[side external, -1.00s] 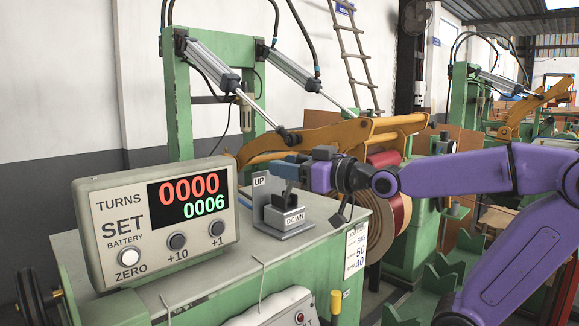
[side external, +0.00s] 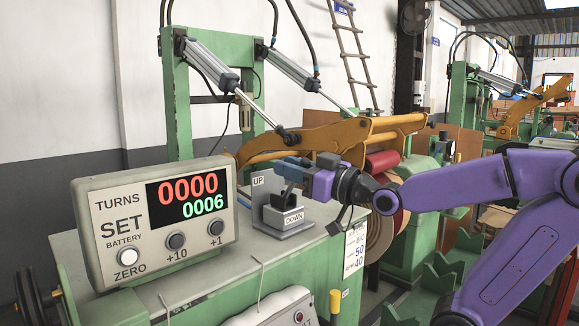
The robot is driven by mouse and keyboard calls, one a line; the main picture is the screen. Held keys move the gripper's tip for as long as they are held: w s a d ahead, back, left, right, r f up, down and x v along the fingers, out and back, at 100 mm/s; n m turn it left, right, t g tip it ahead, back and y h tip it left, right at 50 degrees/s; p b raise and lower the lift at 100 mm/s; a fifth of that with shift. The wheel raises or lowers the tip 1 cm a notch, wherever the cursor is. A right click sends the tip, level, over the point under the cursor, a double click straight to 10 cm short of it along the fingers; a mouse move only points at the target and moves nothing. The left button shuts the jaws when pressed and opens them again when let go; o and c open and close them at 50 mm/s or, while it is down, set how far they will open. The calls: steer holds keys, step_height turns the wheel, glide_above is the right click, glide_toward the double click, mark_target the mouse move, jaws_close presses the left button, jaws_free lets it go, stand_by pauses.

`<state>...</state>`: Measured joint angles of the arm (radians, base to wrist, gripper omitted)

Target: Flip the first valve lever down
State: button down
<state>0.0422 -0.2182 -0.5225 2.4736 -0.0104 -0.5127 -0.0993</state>
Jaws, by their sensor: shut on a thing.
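The valve block (side external: 284,220), a grey base with UP and DOWN labels, stands on the green cabinet top beside the counter box. Its lever (side external: 286,191) rises from the block just behind the DOWN label. My gripper (side external: 284,172) comes in from the right above the block, its blue-grey fingers shut around the upper part of the lever. The fingers hide the lever's top. The lever stands roughly upright, and its exact angle is hard to tell at this size.
The counter box (side external: 155,222) stands left of the valve, reading 0000 and 0006. The green cabinet (side external: 310,258) ends just right of the valve. A red-topped coil (side external: 383,162) and an orange arm (side external: 330,136) lie behind my gripper.

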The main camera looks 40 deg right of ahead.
steer(key=shift+s+a+f+t+y, duration=0.1)
steer(key=shift+s+f+t+y, duration=0.1)
steer(key=shift+s+t+y, duration=0.15)
steer(key=shift+s+f+t, duration=0.1)
steer(key=shift+t, duration=0.15)
steer(key=c, duration=1)
jaws_free()
